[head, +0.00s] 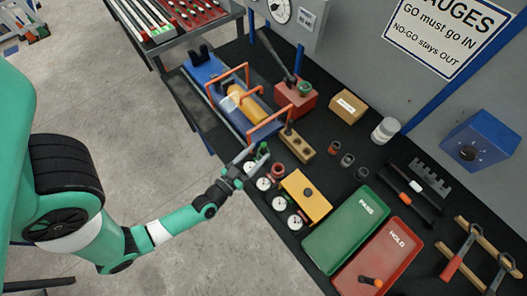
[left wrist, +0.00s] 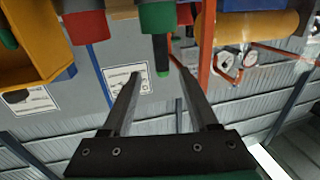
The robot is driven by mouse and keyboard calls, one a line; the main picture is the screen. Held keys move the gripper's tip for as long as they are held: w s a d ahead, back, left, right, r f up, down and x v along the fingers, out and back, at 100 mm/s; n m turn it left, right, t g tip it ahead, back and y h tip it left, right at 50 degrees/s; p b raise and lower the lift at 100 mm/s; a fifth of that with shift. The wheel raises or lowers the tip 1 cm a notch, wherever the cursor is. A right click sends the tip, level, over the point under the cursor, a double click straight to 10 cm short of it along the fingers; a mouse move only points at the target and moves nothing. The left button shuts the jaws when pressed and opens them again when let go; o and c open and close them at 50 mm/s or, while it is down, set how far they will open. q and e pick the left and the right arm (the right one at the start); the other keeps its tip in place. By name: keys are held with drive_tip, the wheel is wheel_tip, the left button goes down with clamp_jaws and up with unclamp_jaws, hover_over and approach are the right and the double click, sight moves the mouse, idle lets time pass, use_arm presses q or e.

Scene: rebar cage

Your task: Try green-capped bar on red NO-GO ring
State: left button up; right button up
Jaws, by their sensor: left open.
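My left gripper (head: 252,158) is open at the left edge of the dark bench. In the left wrist view its two fingers (left wrist: 154,68) reach toward a dark bar with a green tip (left wrist: 163,88). The bar appears upright in a green ring (left wrist: 158,18), its tip between the fingers; I cannot tell whether they touch it. The green ring shows beyond the gripper in the head view (head: 263,149). The red ring (head: 277,170) is just beside it, and also shows in the left wrist view (left wrist: 86,26). My right gripper is not in view.
Several dial gauges (head: 264,184) and a yellow block (head: 305,196) stand nearby. A wooden block (head: 295,145) and orange-framed fixture (head: 235,95) stand behind.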

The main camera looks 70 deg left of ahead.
sight(262, 147)
use_arm(q)
drive_tip(key=x, duration=0.4)
drive_tip(key=shift+w+a+r+b, duration=0.15)
drive_tip(key=shift+a+r+b, duration=0.1)
drive_tip(key=shift+a+b, duration=0.1)
clamp_jaws()
idle(1.0)
